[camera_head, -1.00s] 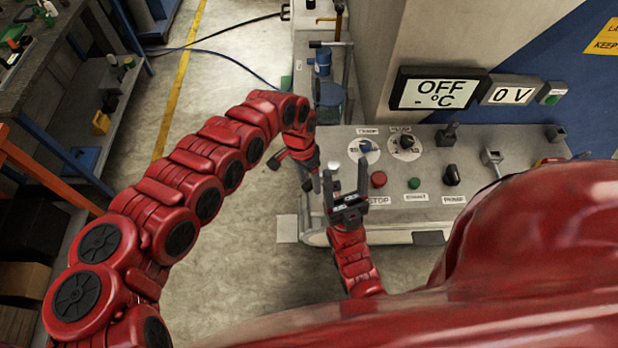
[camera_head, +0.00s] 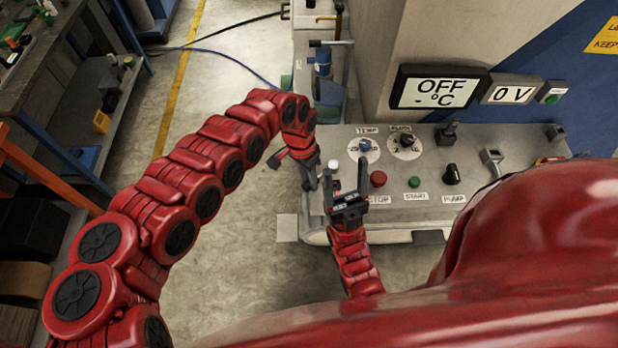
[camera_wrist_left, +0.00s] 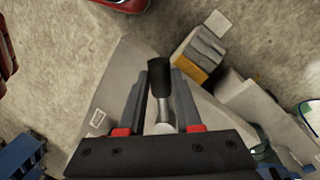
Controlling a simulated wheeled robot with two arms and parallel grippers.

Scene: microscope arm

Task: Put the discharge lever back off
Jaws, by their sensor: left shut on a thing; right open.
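In the left wrist view, a lever (camera_wrist_left: 160,78) with a black grip and a bright metal shaft stands between the two fingers of my left gripper (camera_wrist_left: 158,92), which is shut on it. In the head view my left gripper (camera_head: 311,184) points down at the left edge of the grey control console (camera_head: 400,222); the lever is hard to make out there. My right gripper (camera_head: 346,178) is open and empty, with its fingers spread over the console's front left part. The task names a discharge lever; no readable label marks this one.
The console carries a red STOP button (camera_head: 378,179), a green button (camera_head: 414,182), a black knob (camera_head: 452,174), two dials and other levers (camera_head: 447,133). A display (camera_head: 440,88) reads OFF.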

